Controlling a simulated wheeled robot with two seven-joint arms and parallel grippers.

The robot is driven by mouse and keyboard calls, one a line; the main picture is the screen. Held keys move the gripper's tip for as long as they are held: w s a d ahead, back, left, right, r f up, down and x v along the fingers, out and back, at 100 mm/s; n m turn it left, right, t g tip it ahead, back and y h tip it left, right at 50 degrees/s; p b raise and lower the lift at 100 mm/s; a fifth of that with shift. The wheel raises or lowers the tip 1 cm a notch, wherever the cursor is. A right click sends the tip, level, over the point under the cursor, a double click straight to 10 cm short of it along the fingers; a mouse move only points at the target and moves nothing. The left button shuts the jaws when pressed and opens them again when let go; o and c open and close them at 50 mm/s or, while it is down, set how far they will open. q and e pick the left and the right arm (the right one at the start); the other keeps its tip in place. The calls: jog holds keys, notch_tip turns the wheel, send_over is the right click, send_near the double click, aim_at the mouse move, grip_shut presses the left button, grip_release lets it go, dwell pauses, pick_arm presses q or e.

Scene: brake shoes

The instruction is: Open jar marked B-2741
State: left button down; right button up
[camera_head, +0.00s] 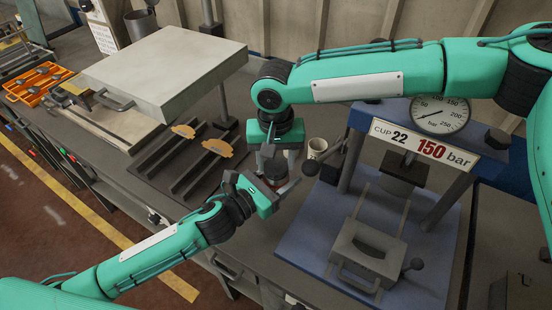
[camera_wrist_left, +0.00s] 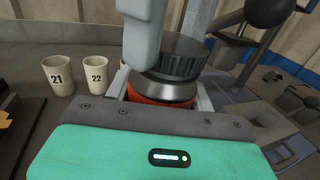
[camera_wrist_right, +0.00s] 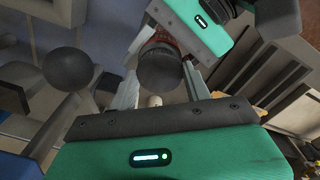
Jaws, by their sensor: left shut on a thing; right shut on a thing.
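A jar with an orange-red body (camera_wrist_left: 160,96) and a dark ribbed lid (camera_wrist_left: 178,56) stands upright on the bench. My left gripper (camera_head: 276,183) comes from the front and is shut around the jar body. My right gripper (camera_head: 277,158) points down from above and is shut on the lid, which also shows dark between its fingers in the right wrist view (camera_wrist_right: 160,68). One right finger covers part of the lid in the left wrist view. No marking on the jar can be read. The lid appears to sit on the jar.
Cups marked 21 (camera_wrist_left: 59,75) and 22 (camera_wrist_left: 96,73) stand beside the jar. A blue press with a gauge (camera_head: 440,114) and a sign stands right. Two dark racks with orange-brown shoes (camera_head: 218,147) lie left. A thick grey plate (camera_head: 165,68) and orange tray (camera_head: 38,82) are farther left.

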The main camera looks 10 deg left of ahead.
jog(key=o, duration=1.1)
jog(key=shift+r, duration=2.35)
jog(key=shift+c, duration=0.5)
jog(key=shift+r+m, duration=1.1)
jog(key=shift+r, duration=0.35)
jog(key=shift+f, duration=3.85)
